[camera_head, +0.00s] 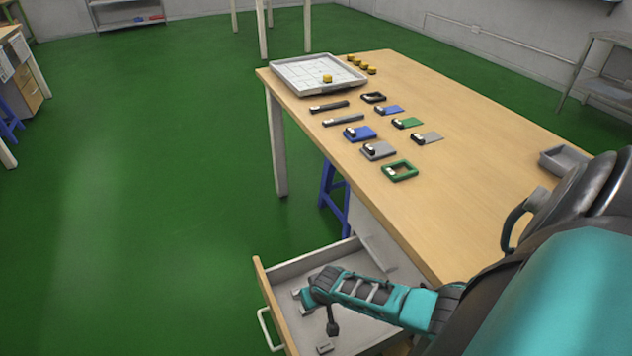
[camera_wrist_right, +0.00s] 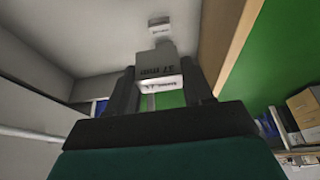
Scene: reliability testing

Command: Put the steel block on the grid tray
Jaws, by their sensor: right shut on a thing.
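My right gripper (camera_head: 305,299) is low inside the open drawer. In the right wrist view its dark fingers (camera_wrist_right: 161,90) are shut on a grey steel block (camera_wrist_right: 158,64) with dark markings and a pale lower face. The held block is hard to make out in the head view. The grid tray (camera_head: 298,70) is a white, low-rimmed tray with a grid, at the far left corner of the table, well away from this gripper. One small yellow block (camera_head: 327,78) sits on it. My left gripper is not in view.
Another small block (camera_head: 325,348) lies on the drawer floor, also in the right wrist view (camera_wrist_right: 159,24). The drawer's wooden front (camera_head: 272,305) and walls surround my gripper. The wooden table (camera_head: 470,150) holds several gauges and yellow blocks near the tray; its middle is clear. A grey bin (camera_head: 562,160) stands right.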

